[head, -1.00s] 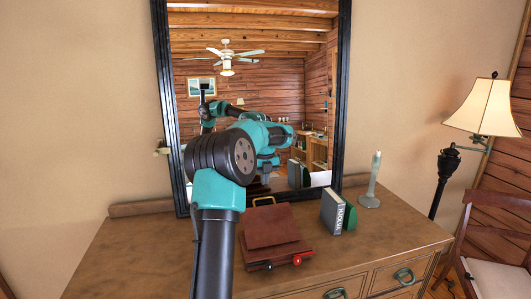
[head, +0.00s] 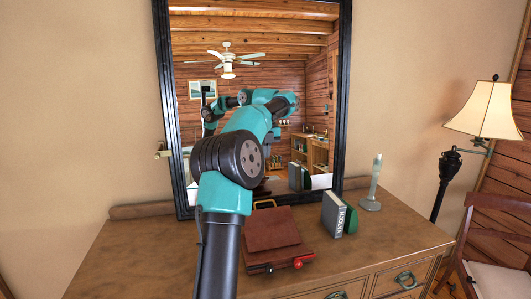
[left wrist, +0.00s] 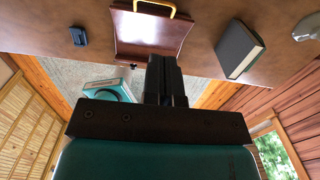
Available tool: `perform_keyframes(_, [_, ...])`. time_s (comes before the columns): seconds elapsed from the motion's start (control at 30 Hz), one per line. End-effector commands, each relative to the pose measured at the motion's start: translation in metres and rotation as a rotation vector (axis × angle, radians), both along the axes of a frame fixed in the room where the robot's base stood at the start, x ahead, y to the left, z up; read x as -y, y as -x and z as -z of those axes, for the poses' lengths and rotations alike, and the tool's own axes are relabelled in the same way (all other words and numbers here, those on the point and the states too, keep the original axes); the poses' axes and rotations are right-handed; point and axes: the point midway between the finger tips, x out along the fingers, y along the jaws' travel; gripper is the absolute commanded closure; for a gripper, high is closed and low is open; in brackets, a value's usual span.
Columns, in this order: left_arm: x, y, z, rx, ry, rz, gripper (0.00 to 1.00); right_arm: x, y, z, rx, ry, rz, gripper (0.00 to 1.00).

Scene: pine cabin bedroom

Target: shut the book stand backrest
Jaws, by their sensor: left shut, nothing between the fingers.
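The book stand (head: 272,228) is a reddish-brown wooden stand on the dresser top, with a golden handle loop (head: 264,203) at its far edge and a red knob (head: 297,264) at its near right. Its backrest panel shows above the base; its exact angle is hard to tell. The stand also shows at the top of the left wrist view (left wrist: 150,28). My right gripper is not in view.
A grey book (head: 333,213) with a green part stands right of the stand. A pale candlestick (head: 371,190) is behind it. A black-framed mirror (head: 345,110) rises at the back, with reflections in it. The dresser top (head: 130,250) is clear at the left. A small dark-blue object (left wrist: 78,36) shows in the wrist view.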

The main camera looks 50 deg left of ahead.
Motion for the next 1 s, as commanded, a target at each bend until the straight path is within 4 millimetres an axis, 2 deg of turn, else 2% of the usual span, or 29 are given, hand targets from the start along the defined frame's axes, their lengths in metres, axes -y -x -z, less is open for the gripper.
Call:
perform_keyframes(0.27, [0.005,0.003,0.007,-0.002,0.002,0.001,1.0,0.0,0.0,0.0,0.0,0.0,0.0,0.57])
perform_keyframes(0.6, [0.031,0.018,0.042,-0.006,0.014,0.0,1.0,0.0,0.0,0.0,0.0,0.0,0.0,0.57])
perform_keyframes(1.0, [0.032,0.018,0.045,-0.006,0.015,-0.001,1.0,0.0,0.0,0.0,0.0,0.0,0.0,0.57])
